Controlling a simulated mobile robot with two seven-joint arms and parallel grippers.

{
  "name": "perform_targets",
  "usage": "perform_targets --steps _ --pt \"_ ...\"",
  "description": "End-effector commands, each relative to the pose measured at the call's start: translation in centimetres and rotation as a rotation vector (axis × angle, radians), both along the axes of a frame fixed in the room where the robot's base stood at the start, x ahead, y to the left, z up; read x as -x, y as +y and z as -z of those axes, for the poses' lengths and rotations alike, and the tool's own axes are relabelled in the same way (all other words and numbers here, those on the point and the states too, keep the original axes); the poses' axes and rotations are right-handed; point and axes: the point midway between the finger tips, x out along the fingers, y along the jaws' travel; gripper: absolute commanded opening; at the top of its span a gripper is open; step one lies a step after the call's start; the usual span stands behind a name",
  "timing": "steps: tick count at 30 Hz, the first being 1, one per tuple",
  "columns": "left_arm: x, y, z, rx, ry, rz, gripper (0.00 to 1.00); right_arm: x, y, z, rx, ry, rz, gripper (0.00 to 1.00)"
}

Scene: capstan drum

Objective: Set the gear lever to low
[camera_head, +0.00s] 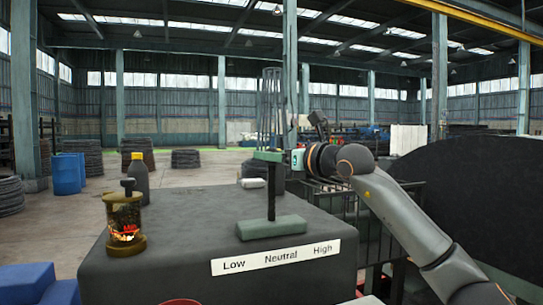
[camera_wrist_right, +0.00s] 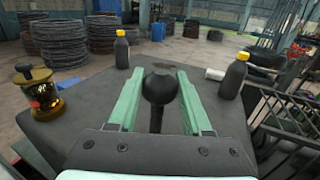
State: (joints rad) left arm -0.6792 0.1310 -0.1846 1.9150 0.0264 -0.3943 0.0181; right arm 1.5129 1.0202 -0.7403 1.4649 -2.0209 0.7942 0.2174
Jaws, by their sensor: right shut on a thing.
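The gear lever (camera_head: 271,192) stands about upright on a grey-green base (camera_head: 271,228), on a dark block-like top (camera_head: 185,225). A white plate (camera_head: 276,257) on its front reads Low, Neutral, High from left to right. The shaft is near the Neutral word. My right gripper (camera_head: 268,156) is at the lever's top, with its arm coming in from the right. In the right wrist view, its green fingers (camera_wrist_right: 158,74) are on either side of the round black knob (camera_wrist_right: 160,88), shut on it. The knob is hidden in the head view. My left gripper is not in view.
A brass lantern-like jar (camera_head: 124,222) stands at the top's left. A dark bottle with a yellow cap (camera_head: 136,178) stands behind it. A second bottle (camera_wrist_right: 232,78) and a white cylinder (camera_wrist_right: 214,74) show in the wrist view. A dark railing (camera_head: 375,235) is at the right.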

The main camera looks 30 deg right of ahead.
Motion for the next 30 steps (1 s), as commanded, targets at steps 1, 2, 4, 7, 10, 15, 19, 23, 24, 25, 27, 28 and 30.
perform_targets --steps 1,2,4,7,10,15,19,23,24,25,27,28,30 --pt "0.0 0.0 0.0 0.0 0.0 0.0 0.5 0.0 0.0 0.0 0.0 0.001 0.001 0.0" --pt "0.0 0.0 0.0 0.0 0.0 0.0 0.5 0.0 0.0 0.0 0.0 0.001 0.001 0.0" --pt "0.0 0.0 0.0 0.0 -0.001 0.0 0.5 0.0 0.0 0.0 0.0 0.001 0.001 0.0" --pt "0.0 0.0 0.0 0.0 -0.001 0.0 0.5 0.0 0.0 0.0 0.0 0.001 0.001 0.0" --pt "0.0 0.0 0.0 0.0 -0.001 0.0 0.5 0.0 0.0 0.0 0.002 0.002 0.001 0.0" --pt "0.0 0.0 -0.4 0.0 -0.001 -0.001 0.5 -0.2 0.6 -0.1 0.036 0.009 0.0 0.0" --pt "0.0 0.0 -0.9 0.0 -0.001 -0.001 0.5 -0.4 1.8 -0.1 0.096 0.023 -0.002 0.0" --pt "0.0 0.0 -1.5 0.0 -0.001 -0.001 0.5 -0.8 3.3 0.1 0.179 0.043 -0.003 0.0" --pt "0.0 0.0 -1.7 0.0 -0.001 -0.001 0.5 -0.9 3.7 0.2 0.205 0.05 -0.003 0.0" --pt "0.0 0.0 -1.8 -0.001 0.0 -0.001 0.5 -1.0 4.0 0.2 0.227 0.053 -0.002 0.0" --pt "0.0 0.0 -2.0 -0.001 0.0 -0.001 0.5 -1.1 4.8 0.5 0.272 0.065 -0.003 0.0" --pt "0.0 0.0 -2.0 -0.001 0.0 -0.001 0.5 -1.2 5.1 0.6 0.292 0.069 -0.002 0.0" --pt "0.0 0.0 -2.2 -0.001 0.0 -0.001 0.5 -1.4 5.8 0.8 0.334 0.08 -0.002 0.0"
